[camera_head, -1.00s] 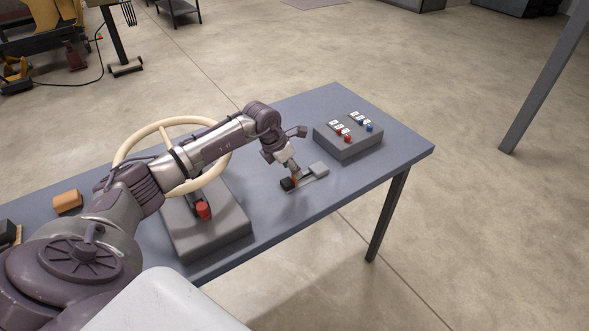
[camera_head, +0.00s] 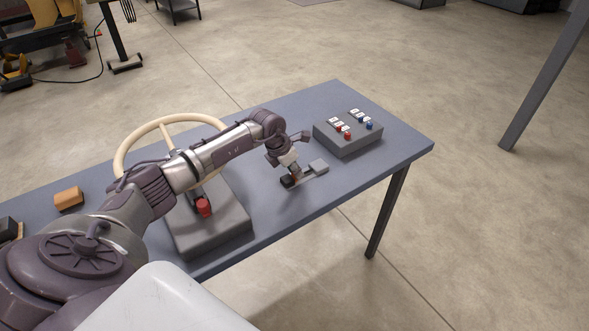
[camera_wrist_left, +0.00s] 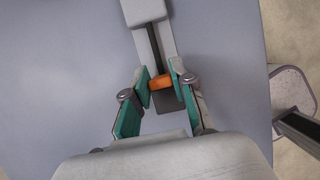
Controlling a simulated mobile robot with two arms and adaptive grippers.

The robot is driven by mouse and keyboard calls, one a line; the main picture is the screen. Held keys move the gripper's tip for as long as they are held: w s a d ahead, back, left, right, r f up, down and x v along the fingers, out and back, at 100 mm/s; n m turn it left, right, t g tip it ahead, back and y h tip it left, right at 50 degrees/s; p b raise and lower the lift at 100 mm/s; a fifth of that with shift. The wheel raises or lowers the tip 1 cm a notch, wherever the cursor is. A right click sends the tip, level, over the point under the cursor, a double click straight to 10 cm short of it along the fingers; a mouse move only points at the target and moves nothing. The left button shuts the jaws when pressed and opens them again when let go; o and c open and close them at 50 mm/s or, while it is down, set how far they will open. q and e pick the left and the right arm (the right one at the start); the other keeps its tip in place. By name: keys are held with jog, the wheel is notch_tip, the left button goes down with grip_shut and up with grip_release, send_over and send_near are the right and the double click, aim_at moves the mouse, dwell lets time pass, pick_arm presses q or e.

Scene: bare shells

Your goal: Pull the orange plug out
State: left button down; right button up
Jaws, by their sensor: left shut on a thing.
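The orange plug (camera_wrist_left: 161,82) sits between the teal-padded fingers of my left gripper (camera_wrist_left: 162,84) in the left wrist view. The gripper is shut on it. A dark block (camera_wrist_left: 167,101) lies against the plug on one side, and a dark bar (camera_wrist_left: 156,48) runs from its other side along a pale strip (camera_wrist_left: 166,38) to a light grey block (camera_wrist_left: 143,12). In the head view my left gripper (camera_head: 294,175) points down at this fixture, by the dark block (camera_head: 286,181); the plug is mostly hidden there. My right gripper is not in view.
The blue-grey table (camera_head: 345,187) also bears a grey button box (camera_head: 347,140) behind right, and a cream wheel (camera_head: 118,157) and grey base with a red knob (camera_head: 203,206) left of the fixture. An orange-brown block (camera_head: 68,198) lies far left. Table around the fixture's front is clear.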

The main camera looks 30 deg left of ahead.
aim_at(292, 177)
pick_arm(q)
jog(key=w+b, duration=0.1)
jog(key=w+d+b, duration=0.1)
jog(key=b, duration=0.1)
jog(key=shift+w+f, duration=0.2)
jog(key=shift+w, duration=0.05)
jog(key=shift+w+d+r, duration=0.1)
jog(key=shift+w+d, duration=0.1)
jog(key=shift+w, duration=0.1)
jog(key=shift+r, duration=0.25)
jog(key=c, duration=1.4)
grip_release()
jog(key=o, duration=0.4)
jog(key=shift+w+f, duration=0.15)
jog(key=shift+o, duration=0.2)
jog(key=shift+r, duration=0.25)
jog(key=v, duration=1.1)
jog(key=shift+s+r, duration=0.2)
jog(key=shift+s, duration=0.15)
